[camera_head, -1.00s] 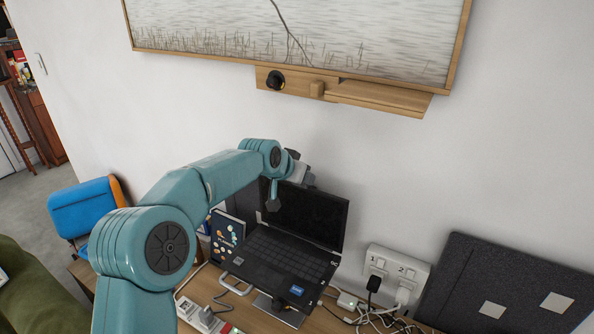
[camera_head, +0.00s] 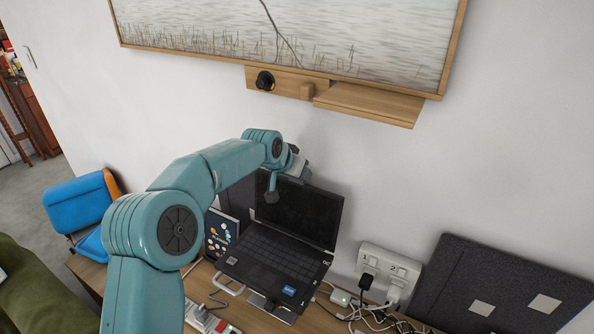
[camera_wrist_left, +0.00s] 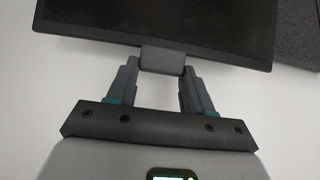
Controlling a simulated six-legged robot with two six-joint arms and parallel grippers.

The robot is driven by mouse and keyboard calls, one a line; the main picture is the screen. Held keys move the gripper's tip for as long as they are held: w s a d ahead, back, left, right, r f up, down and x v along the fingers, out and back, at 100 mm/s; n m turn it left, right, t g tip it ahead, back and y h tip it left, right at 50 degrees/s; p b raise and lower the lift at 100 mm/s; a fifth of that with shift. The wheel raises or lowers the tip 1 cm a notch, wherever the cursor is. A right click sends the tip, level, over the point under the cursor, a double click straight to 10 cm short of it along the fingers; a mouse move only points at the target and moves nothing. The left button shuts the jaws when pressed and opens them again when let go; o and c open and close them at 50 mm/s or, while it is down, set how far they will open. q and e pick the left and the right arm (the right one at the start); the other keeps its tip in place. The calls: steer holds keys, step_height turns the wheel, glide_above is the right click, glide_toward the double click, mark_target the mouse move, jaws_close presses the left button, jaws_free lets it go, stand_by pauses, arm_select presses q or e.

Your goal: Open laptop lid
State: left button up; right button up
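The black laptop (camera_head: 277,262) stands on the desk with its lid (camera_head: 300,212) raised and tilted back, its dark screen and keyboard showing. My left gripper (camera_head: 288,178) is at the top edge of the lid, near its left corner. One grey finger hangs in front of the screen; the other is largely hidden. In the left wrist view, the lid (camera_wrist_left: 160,20) lies just beyond the two spread fingers (camera_wrist_left: 160,70), with a grey block between their tips. Contact with the lid is unclear. My right gripper is out of view.
A patterned book (camera_head: 220,236) stands left of the laptop. A white socket box (camera_head: 388,268) with plugs and tangled cables is at right, beside a dark speckled panel (camera_head: 500,290). A wooden shelf (camera_head: 370,102) is on the wall above. A blue chair (camera_head: 78,207) is at left.

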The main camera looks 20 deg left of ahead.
arm_select(q)
steer(key=shift+o, duration=0.7)
steer(key=shift+a+r, duration=0.1)
steer(key=shift+r, duration=0.35)
steer(key=shift+s, duration=0.2)
steer(key=shift+w+f, duration=0.1)
arm_select(e)
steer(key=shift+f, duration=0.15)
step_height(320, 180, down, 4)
steer(key=b, duration=0.4)
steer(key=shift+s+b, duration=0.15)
steer(key=shift+b, duration=0.15)
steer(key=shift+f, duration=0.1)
arm_select(q)
steer(key=d+v, duration=0.1)
steer(key=v, duration=1.5)
steer(key=shift+s+a, duration=0.25)
steer(key=shift+a, duration=0.1)
steer(key=shift+s, duration=0.15)
